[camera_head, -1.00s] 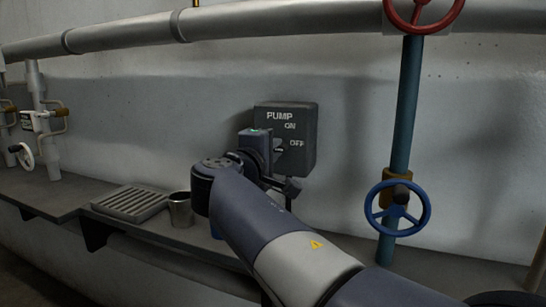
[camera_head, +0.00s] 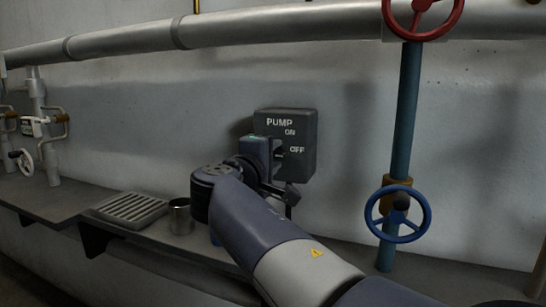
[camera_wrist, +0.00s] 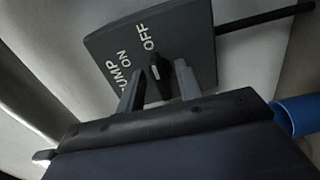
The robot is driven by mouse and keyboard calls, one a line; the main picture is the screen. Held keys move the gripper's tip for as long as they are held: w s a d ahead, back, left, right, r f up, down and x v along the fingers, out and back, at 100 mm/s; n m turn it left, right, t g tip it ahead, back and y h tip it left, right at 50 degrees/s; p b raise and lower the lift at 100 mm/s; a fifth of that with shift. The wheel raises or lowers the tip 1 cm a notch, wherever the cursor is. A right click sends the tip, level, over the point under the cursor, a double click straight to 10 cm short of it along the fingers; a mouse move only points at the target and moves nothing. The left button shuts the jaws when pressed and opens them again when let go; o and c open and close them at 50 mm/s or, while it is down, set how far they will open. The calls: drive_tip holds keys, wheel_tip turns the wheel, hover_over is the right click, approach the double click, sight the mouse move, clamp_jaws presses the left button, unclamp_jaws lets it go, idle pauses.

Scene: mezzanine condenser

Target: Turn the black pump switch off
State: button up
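The dark grey pump box (camera_head: 300,163) is on the wall, with the words PUMP, ON and OFF on its face. My gripper is at the front of the box, and its body hides the switch in the head view. In the wrist view the box (camera_wrist: 197,32) fills the upper middle. The black pump switch (camera_wrist: 157,78), with a pale mark, stands between the two fingers of my gripper (camera_wrist: 159,72). The fingers are apart, with a gap on each side of the switch. I cannot tell exactly which word the switch points to.
A blue handwheel (camera_head: 398,214) on a teal pipe stands right of the box, with a red handwheel (camera_head: 423,14) above. A metal cup (camera_head: 180,216) and a slatted tray (camera_head: 130,207) are on the shelf below left. A grey pipe (camera_head: 120,39) runs above.

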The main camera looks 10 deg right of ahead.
drive_tip(key=p+v, duration=0.1)
drive_tip(key=v, duration=0.9)
drive_tip(key=shift+s+a, duration=0.25)
drive_tip(key=shift+s, duration=0.05)
drive_tip(key=x, duration=1.1)
drive_tip(key=shift+b, duration=0.4)
drive_tip(key=shift+s, duration=0.1)
